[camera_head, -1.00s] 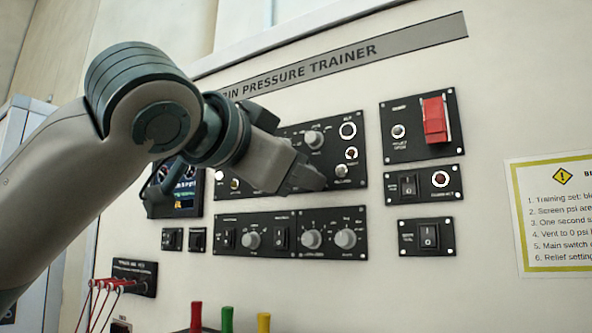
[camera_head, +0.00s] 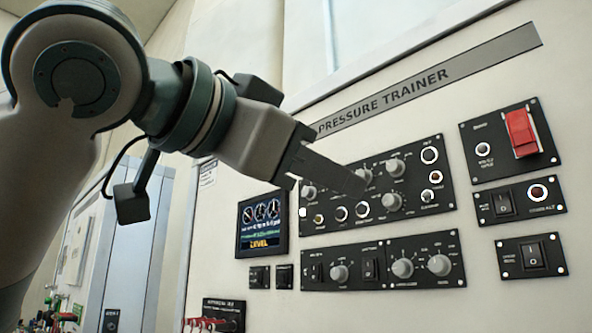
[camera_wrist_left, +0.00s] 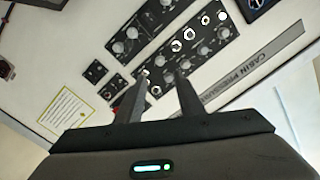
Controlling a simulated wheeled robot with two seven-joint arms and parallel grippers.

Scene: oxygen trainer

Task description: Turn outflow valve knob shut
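The upper black panel (camera_head: 337,227) on the trainer wall carries several grey knobs, including an upper right one (camera_head: 395,167) and a lower right one (camera_head: 391,202). The lower panel (camera_head: 375,283) has more grey knobs, one at its right end (camera_head: 439,265). The labels are too small to tell which knob is the outflow valve. My left gripper (camera_head: 357,184) reaches from the upper left to in front of the upper panel, partly covering it. In the left wrist view its two fingers (camera_wrist_left: 163,88) are apart with nothing between them. Contact with a knob cannot be told. My right gripper is out of view.
A small screen (camera_head: 262,224) is left of the panels. A red switch cover (camera_head: 521,132) and rocker switches (camera_head: 533,255) are on small panels at the right. A yellow-edged notice (camera_wrist_left: 66,119) shows in the left wrist view. Red leads are at the lower left.

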